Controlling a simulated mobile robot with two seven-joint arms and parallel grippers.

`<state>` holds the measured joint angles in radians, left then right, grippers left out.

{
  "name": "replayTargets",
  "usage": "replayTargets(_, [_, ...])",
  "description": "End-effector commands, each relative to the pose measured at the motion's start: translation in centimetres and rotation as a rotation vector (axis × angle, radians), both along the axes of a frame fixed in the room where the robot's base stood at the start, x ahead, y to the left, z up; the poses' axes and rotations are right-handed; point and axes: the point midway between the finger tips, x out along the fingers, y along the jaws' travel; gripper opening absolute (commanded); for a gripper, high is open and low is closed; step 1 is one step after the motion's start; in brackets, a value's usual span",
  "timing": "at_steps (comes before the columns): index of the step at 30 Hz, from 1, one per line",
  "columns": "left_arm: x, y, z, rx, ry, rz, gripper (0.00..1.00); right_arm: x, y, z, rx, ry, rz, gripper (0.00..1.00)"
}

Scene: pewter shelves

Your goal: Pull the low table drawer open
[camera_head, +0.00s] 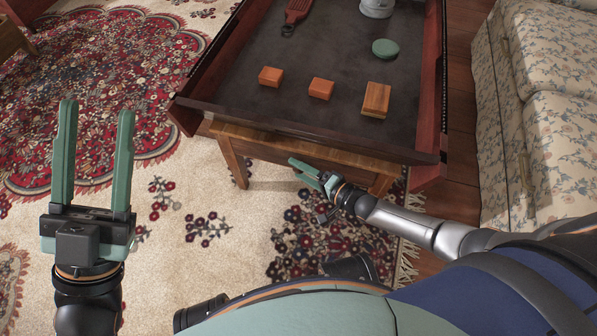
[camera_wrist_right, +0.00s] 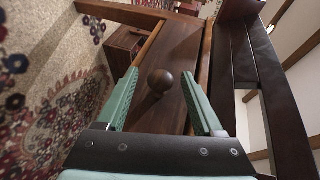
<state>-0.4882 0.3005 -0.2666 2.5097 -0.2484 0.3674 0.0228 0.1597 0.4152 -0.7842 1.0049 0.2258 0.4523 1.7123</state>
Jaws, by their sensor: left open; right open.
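The low table (camera_head: 290,134) stands at the upper middle of the head view, its dark tray-like top rimmed with wood. The drawer front below the top is mostly hidden in the head view. In the right wrist view the drawer (camera_wrist_right: 185,65) shows as a dark brown panel with a round knob (camera_wrist_right: 160,81). My right gripper (camera_head: 299,170) is at the table's near side; in its wrist view its open fingers (camera_wrist_right: 165,98) lie either side of the knob; I cannot tell whether they touch it. My left gripper (camera_head: 96,110) is open and empty, over the rug at left.
On the tabletop are small orange-brown blocks (camera_head: 321,88), a wooden box (camera_head: 376,99), a green disc (camera_head: 385,48), a red grater-like item (camera_head: 298,12) and a grey pot (camera_head: 377,8). A floral sofa (camera_head: 545,110) stands at right. Patterned rug (camera_head: 200,180) covers open floor at left.

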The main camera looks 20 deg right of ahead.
Motion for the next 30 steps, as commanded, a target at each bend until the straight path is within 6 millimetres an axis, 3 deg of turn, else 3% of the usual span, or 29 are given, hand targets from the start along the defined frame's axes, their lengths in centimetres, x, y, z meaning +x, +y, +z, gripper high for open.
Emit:
replayTargets(12, [0.00, -0.07, -0.47, 0.003, 0.002, 0.000, 0.50, 0.75, 0.49, -0.17, -0.001, 0.000, 0.000, 0.69])
replayTargets(30, [0.03, 0.03, -0.50, 0.008, 0.001, 0.003, 0.50, 0.73, 0.45, -0.17, 0.000, 0.000, 0.000, 0.01])
